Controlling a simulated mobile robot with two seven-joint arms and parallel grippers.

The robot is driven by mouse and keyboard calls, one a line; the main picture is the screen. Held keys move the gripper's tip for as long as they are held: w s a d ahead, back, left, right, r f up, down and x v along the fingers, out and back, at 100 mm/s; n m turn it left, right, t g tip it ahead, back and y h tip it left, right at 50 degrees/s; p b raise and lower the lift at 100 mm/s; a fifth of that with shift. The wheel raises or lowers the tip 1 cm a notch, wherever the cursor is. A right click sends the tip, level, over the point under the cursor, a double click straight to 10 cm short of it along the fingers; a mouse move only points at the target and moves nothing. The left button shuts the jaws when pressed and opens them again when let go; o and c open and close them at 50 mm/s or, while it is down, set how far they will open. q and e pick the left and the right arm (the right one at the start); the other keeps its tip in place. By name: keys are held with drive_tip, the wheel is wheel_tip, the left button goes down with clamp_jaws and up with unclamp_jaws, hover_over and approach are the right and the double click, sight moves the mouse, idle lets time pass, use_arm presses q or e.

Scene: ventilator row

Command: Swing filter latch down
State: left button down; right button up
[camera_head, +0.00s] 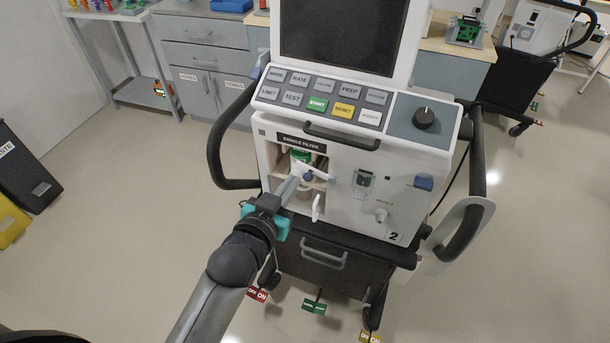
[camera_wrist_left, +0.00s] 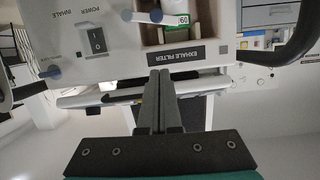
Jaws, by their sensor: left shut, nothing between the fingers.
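The ventilator (camera_head: 350,210) stands ahead with its open exhale filter bay. A filter with a green top (camera_head: 300,156) sits in the bay; its green label (camera_wrist_left: 183,19) shows in the left wrist view. The white filter latch (camera_head: 319,174) with blue parts lies across the bay's front, nearly level; it also shows in the left wrist view (camera_wrist_left: 129,15). My left gripper (camera_head: 291,186) is shut and empty, its tips close to the latch in the head view. Contact cannot be told. In the upside-down wrist view its fingers (camera_wrist_left: 160,76) are together below the EXHALE FILTER label.
Above the bay are a button panel (camera_head: 320,99), a dark handle (camera_head: 341,136) and a screen. A blue knob (camera_head: 423,183) is at the right. Black side rails (camera_head: 214,158) flank the ventilator. Floor at the left is clear up to the bins (camera_head: 25,170).

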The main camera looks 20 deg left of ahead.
use_arm(q)
drive_tip(key=b, duration=0.2)
hover_over(304, 176)
drive_tip(key=s, duration=0.2)
wheel_tip(304, 176, down, 2)
wheel_tip(304, 176, down, 6)
drive_tip(key=shift+a+r+n+h+b, duration=0.15)
drive_tip(key=shift+n+h, duration=0.15)
drive_tip(key=shift+n, duration=0.25)
drive_tip(key=shift+r+n+h+b, duration=0.15)
drive_tip(key=shift+n+h, duration=0.15)
drive_tip(key=shift+n, duration=0.25)
drive_tip(key=shift+f, duration=0.25)
